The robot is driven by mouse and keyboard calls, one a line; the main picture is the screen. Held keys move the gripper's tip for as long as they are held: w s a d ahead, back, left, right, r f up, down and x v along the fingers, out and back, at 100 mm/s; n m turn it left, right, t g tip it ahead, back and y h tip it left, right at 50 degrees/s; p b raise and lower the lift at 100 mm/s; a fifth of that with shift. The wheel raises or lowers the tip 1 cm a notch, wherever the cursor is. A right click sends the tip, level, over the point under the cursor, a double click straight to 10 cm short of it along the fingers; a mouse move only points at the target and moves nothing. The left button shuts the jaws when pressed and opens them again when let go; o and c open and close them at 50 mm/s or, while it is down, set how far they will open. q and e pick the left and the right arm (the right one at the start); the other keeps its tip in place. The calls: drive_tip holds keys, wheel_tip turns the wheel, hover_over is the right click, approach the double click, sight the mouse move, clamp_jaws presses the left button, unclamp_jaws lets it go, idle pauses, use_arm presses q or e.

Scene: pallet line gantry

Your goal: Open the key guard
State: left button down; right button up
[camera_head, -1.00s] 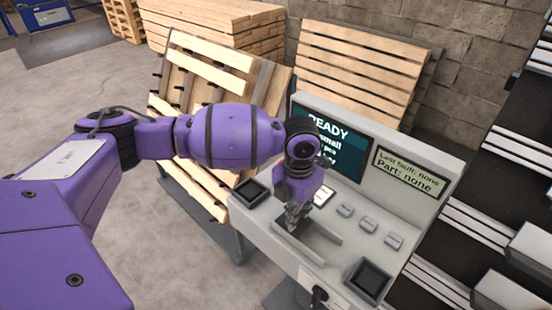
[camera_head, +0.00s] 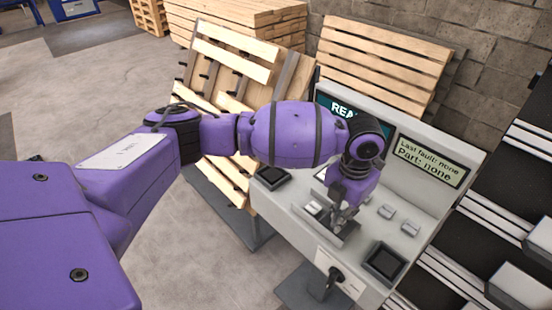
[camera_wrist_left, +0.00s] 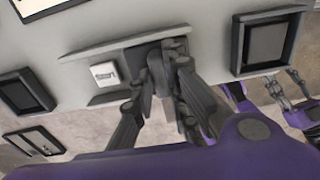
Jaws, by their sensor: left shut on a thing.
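The key guard (camera_wrist_left: 136,60) is a dark grey sliding cover between two light grey rails on the console. My left gripper (camera_head: 340,218) is shut on it, and its fingers (camera_wrist_left: 164,70) hide much of the guard in the left wrist view. The white Start key (camera_head: 312,208) is exposed to the left of the guard, and its label shows in the left wrist view (camera_wrist_left: 104,73). My right gripper (camera_wrist_left: 282,78) shows small at the right of the left wrist view, with its fingers apart and nothing seen between them.
The console (camera_head: 290,197) has a dark square tray (camera_head: 271,177) at left and another (camera_head: 384,261) at right. Small grey keys (camera_head: 386,212) sit right of the guard. Screens stand behind, with leaning wooden pallets (camera_head: 385,62) beyond.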

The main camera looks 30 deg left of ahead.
use_arm(q)
drive_tip(key=shift+w+r, duration=0.1)
drive_tip(key=c, duration=1.7)
unclamp_jaws()
use_arm(e)
drive_tip(key=shift+s+a+f, duration=0.1)
drive_tip(key=shift+s+f, duration=0.3)
drive_tip(key=shift+s, duration=0.1)
use_arm(q)
drive_tip(key=shift+r, duration=0.1)
wheel_tip(320, 180, up, 12)
drive_tip(key=shift+f, duration=0.1)
use_arm(e)
drive_tip(key=shift+d+r, duration=0.1)
drive_tip(key=shift+d, duration=0.1)
